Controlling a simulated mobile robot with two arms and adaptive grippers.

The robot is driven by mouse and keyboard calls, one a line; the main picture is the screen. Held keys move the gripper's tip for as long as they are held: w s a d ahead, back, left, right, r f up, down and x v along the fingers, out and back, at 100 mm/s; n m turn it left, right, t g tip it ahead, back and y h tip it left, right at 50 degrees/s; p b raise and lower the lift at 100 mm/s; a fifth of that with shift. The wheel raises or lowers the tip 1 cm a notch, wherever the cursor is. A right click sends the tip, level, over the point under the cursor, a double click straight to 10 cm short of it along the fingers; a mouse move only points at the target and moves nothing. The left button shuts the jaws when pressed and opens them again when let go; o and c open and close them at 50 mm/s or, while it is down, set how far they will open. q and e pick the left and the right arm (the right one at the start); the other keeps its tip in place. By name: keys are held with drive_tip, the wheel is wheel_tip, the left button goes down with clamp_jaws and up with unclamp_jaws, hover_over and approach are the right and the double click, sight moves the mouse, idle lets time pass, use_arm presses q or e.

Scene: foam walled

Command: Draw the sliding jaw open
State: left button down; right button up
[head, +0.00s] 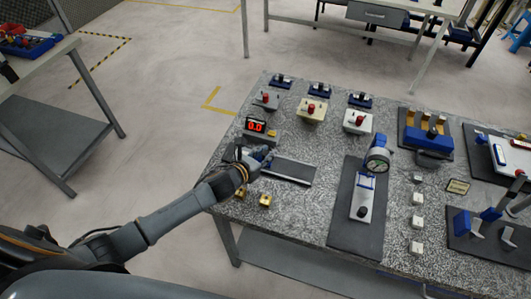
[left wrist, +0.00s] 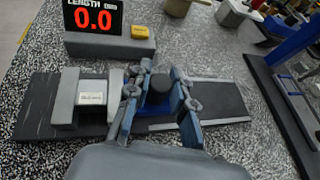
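The sliding-jaw fixture is a dark base with a rail (head: 290,170), lying on the speckled bench; it also shows in the left wrist view (left wrist: 222,88). A grey fixed jaw block (left wrist: 68,98) with a white label stands at its left. The blue sliding jaw (left wrist: 155,125) carries a round black knob (left wrist: 160,88) and sits close to the fixed jaw. My left gripper (head: 264,156) is over the fixture; in the wrist view its fingers (left wrist: 161,85) stand on either side of the knob and look open. Contact with the knob is unclear. My right gripper is not in view.
A length display (head: 256,126) reading 0.0 stands behind the fixture. Several button boxes, including one with a red button (head: 311,112), are farther back. A gauge (head: 377,160) and a slide panel stand to the right. Small yellow blocks (head: 265,200) lie near the front edge.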

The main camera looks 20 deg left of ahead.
use_arm(q)
drive_tip(key=shift+s+d, duration=0.1)
drive_tip(key=shift+d, duration=1.75)
drive_tip(key=c, duration=1.1)
unclamp_jaws()
drive_tip(key=shift+a, duration=0.1)
drive_tip(key=shift+c, duration=0.2)
drive_tip(key=v, duration=1.2)
